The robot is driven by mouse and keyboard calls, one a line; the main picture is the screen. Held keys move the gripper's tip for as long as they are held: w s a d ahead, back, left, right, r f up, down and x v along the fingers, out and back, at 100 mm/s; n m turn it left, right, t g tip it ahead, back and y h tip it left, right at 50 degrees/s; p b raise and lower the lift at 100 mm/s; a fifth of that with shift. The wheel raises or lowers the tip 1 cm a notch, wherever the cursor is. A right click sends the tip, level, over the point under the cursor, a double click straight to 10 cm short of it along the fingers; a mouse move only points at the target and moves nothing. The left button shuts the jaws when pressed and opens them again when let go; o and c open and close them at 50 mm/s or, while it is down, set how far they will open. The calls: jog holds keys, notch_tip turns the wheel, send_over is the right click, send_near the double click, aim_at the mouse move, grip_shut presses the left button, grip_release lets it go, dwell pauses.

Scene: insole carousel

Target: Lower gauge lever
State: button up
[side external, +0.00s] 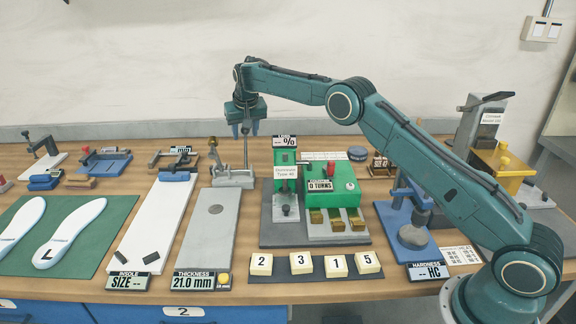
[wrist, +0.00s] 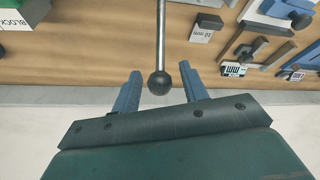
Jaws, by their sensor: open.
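The thickness gauge (side external: 233,179) stands at the back end of a grey plate (side external: 206,245), and its display (side external: 193,282) reads 21.0 mm. Its lever is a thin metal rod (side external: 245,152) standing nearly upright. In the wrist view the rod (wrist: 161,35) ends in a dark ball knob (wrist: 159,82). My gripper (side external: 245,129) is at the lever's top; it also shows in the wrist view (wrist: 160,73). Its blue fingers are open, one on each side of the knob, with visible gaps. In the side view the fingers and palm hide the knob.
A white insole-size plate (side external: 157,220) lies left of the gauge. Numbered blocks (side external: 300,263) sit near the front edge. A grey 10 mm block (wrist: 206,27) shows in the wrist view.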

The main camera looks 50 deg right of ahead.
jog(key=shift+c, duration=0.2)
grip_shut()
